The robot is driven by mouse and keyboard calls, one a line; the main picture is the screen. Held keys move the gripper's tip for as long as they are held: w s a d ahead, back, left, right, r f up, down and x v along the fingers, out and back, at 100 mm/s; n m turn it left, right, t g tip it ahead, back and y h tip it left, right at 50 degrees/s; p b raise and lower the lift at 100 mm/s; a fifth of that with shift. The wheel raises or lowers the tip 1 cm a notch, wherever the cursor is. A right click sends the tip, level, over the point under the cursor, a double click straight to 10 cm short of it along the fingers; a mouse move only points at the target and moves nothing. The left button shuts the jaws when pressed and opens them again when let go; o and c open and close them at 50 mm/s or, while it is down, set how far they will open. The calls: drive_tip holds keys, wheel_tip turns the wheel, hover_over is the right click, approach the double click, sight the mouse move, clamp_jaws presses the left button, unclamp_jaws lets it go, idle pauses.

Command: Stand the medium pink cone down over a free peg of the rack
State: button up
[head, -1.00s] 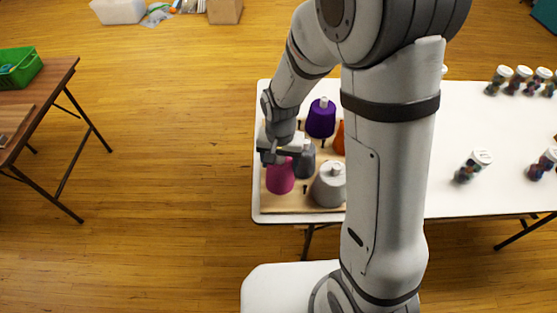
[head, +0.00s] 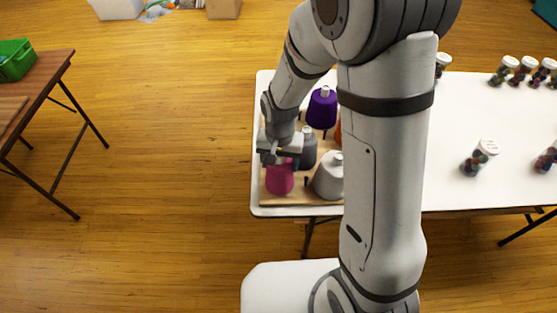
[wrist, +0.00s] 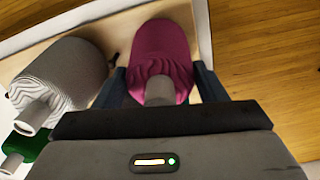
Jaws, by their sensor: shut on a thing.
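The medium pink cone (head: 280,180) is upright at the front left corner of the wooden rack (head: 290,200). My gripper (head: 280,158) is shut on its top part from above. In the wrist view the pink cone (wrist: 162,45) sits between the two fingers (wrist: 160,88), over the rack board. I cannot tell whether its base touches the board or whether a peg is inside it. A small dark peg (head: 306,182) shows bare to its right.
A light grey cone (head: 328,178) stands close to the right; a dark grey cone (head: 308,150) and a purple cone (head: 321,108) stand behind. An orange cone is mostly hidden by my arm. Jars (head: 479,158) stand on the white table (head: 455,190).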

drive_tip(key=shift+f, duration=0.4)
idle(0.3)
drive_tip(key=o, duration=1.5)
drive_tip(key=shift+r, duration=0.15)
wheel_tip(320, 180, up, 8)
drive_tip(key=shift+f, duration=0.2)
drive_tip(key=s+d+r+t, duration=0.1)
drive_tip(key=s+d+r, duration=0.3)
drive_tip(key=s+d+r+n+t, duration=0.1)
drive_tip(key=s+d+r, duration=0.2)
drive_tip(key=s+d, duration=0.1)
drive_tip(key=s+d+r+n, duration=0.1)
drive_tip(key=s+d+r, duration=0.3)
drive_tip(key=shift+s+r+t, duration=0.2)
drive_tip(key=shift+r+t, duration=0.15)
drive_tip(key=shift+t, duration=0.05)
